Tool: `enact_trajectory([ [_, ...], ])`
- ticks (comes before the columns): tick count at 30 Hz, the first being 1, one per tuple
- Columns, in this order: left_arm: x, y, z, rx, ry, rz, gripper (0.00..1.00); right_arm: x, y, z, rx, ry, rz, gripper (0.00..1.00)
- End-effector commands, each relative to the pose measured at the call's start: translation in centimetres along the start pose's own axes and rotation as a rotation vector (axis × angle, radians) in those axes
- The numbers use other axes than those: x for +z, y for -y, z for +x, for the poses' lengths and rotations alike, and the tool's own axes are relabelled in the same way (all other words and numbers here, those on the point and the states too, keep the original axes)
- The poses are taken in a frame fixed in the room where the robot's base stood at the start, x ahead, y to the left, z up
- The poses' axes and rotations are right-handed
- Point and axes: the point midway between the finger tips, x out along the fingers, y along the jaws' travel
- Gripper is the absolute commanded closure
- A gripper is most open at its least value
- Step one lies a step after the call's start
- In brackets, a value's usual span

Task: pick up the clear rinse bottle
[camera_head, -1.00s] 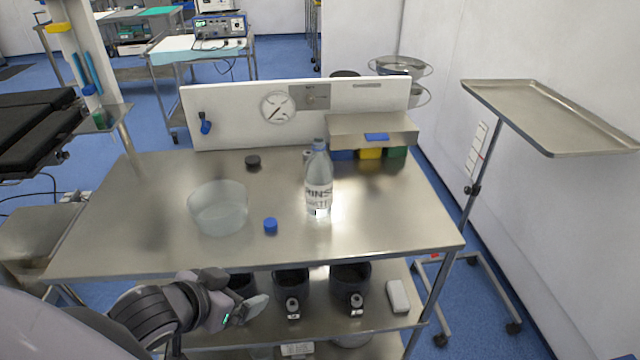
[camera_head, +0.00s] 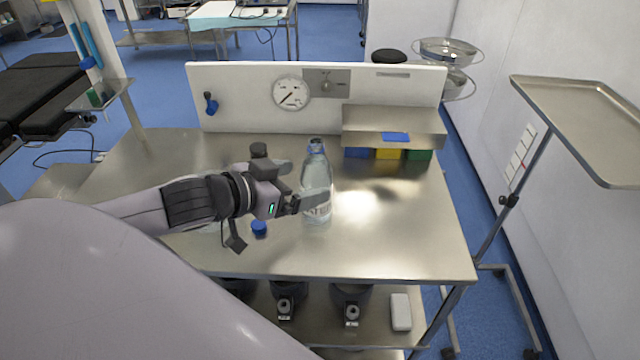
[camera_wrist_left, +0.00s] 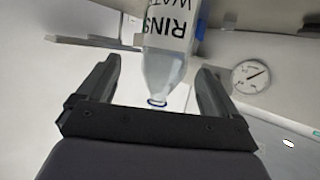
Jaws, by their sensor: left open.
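My left gripper (camera_head: 318,184) is open at the bottle, coming from the left. One finger crosses in front of the label and the other is on the far side. In the wrist view the bottle shows between the two fingers (camera_wrist_left: 157,66), with a visible gap to each. My right gripper is not in view.
A loose blue cap (camera_head: 259,228) lies on the table (camera_head: 400,230) below my left wrist. My arm mostly hides the clear bowl. A back panel with a gauge (camera_head: 291,93) and a steel shelf (camera_head: 394,125) over coloured bins stand behind. The table's right side is clear.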

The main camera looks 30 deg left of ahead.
Motion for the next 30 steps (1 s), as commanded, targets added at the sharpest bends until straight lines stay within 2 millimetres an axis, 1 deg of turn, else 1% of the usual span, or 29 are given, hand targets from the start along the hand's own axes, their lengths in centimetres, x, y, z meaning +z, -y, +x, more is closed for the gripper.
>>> enact_trajectory([
  [10,0.2,0.2,1.5,-0.002,0.000,0.000,0.07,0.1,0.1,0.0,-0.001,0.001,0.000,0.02],
  [17,0.9,0.8,4.0,-0.002,0.000,0.001,0.07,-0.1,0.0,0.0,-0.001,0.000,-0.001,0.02],
  [22,0.9,0.8,5.4,-0.001,-0.001,-0.001,0.07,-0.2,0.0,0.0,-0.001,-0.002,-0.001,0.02],
  [30,1.0,0.7,6.0,0.000,0.002,0.002,0.07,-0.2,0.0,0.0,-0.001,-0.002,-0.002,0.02],
])
